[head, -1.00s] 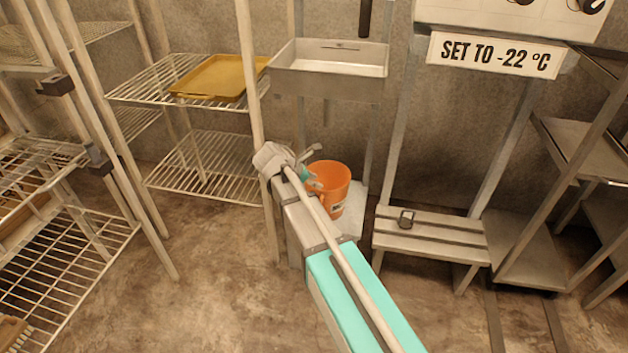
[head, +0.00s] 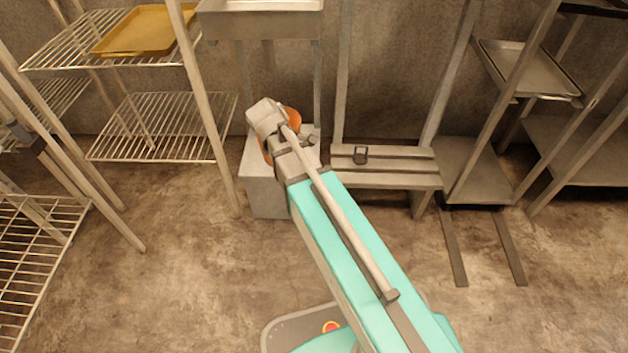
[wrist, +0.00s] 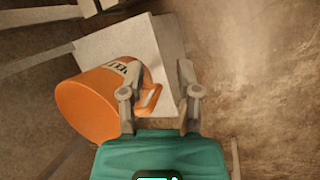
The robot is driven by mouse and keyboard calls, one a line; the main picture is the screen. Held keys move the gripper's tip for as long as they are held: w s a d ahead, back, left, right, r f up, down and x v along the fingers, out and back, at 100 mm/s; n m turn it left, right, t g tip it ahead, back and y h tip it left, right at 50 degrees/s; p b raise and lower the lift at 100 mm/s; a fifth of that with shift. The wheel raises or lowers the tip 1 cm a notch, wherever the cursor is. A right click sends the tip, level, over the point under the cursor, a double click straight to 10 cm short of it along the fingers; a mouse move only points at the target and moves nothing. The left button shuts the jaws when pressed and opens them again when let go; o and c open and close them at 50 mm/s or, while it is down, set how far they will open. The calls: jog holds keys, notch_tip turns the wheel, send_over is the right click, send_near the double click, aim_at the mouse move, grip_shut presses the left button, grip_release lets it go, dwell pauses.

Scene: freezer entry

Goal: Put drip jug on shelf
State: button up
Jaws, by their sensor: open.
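The orange drip jug (head: 294,117) stands on a pale grey block (head: 262,186) against the back wall. In the head view my arm hides most of it. In the wrist view the jug (wrist: 90,108) shows its white label and looped handle. My gripper (wrist: 158,80) is open, with the handle between its two fingers; I cannot tell whether they touch it. A wire shelf rack stands at the left, with an empty lower shelf (head: 165,128) and an upper shelf (head: 65,52).
A yellow tray (head: 142,31) lies on the upper wire shelf. A metal basin (head: 262,24) hangs above the jug. Metal shelves (head: 590,150) stand at the far right. Floor in front is mostly clear.

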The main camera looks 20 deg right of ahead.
jog(key=s+d+m+y, duration=0.1)
jog(key=s+m+y, duration=0.1)
jog(key=s+m, duration=0.3)
jog(key=s+d+f+m+g+y, duration=0.1)
jog(key=s+d+m+y, duration=0.1)
jog(key=s+m, duration=0.3)
jog(key=shift+s+f+m+y, duration=0.2)
jog(key=shift+f+m+y, duration=0.1)
jog(key=shift+m, duration=0.2)
jog(key=shift+r, duration=0.1)
dwell(0.6)
